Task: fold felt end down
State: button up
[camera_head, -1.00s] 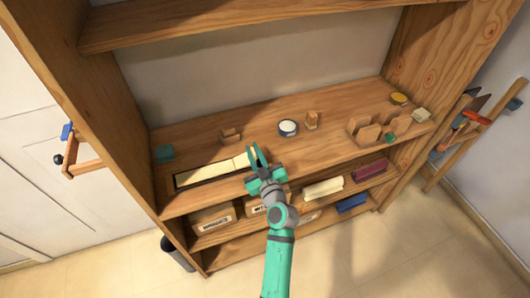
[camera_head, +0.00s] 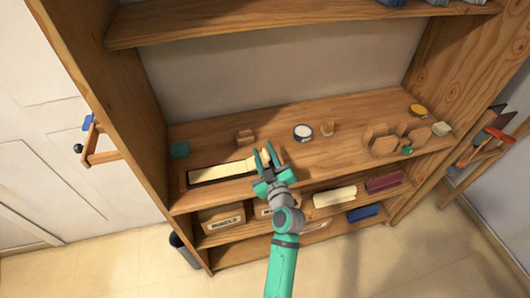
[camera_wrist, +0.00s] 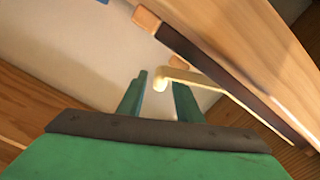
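The cream felt strip (camera_head: 238,169) lies along a dark-lined wooden piece near the front edge of the middle shelf. Its right end is at my gripper (camera_head: 265,154). In the wrist view, the felt (camera_wrist: 195,78) runs along the dark band and its pale end bends out toward my fingers. My gripper (camera_wrist: 158,92) has its two green fingers apart, with the felt end between or just beyond their tips. I cannot tell whether either finger touches it.
A round white-topped tin (camera_head: 303,132), small wooden blocks (camera_head: 245,136) and a teal block (camera_head: 179,150) stand on the same shelf. Hexagonal wooden holders (camera_head: 380,140) are at right. Labelled boxes (camera_head: 222,217) and rolls are below.

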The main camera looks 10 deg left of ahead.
jog(key=v, duration=1.1)
jog(key=shift+w, duration=0.1)
dwell(0.4)
